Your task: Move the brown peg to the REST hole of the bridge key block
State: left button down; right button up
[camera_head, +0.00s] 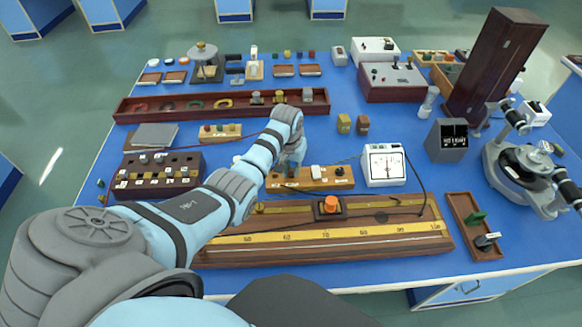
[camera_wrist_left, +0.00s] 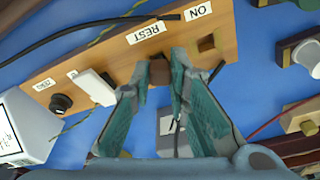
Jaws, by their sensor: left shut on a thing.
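The bridge key block (camera_head: 328,183) is a light wooden bar in the middle of the bench. In the left wrist view its bare wood (camera_wrist_left: 112,57) shows, with a REST label (camera_wrist_left: 148,33) and an ON label (camera_wrist_left: 198,12). A square hole (camera_wrist_left: 206,43) shows beside the ON label. My left gripper (camera_head: 288,168) is over the block's left part. In the left wrist view its fingers (camera_wrist_left: 164,68) are shut on the brown peg (camera_wrist_left: 160,73), beside the REST label. The peg's lower end is hidden; I cannot tell whether it is in the hole. My right gripper is not in view.
The block also carries a white switch (camera_wrist_left: 95,86) and a black knob (camera_wrist_left: 61,103). A white meter (camera_head: 385,165) stands to its right. A long scale board (camera_head: 370,235) lies in front. Thin cables run around the block. Blue bench shows behind it.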

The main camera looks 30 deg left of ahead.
pick_arm(q)
jog(key=shift+f, duration=0.35)
jog(key=c, duration=1.5)
grip_release()
jog(key=shift+o, duration=0.2)
jog(key=shift+r, duration=0.1)
notch_tip(320, 180, up, 12)
jog(key=s, duration=0.1)
jog(key=shift+s+d, duration=0.25)
jog(key=shift+s, duration=0.15)
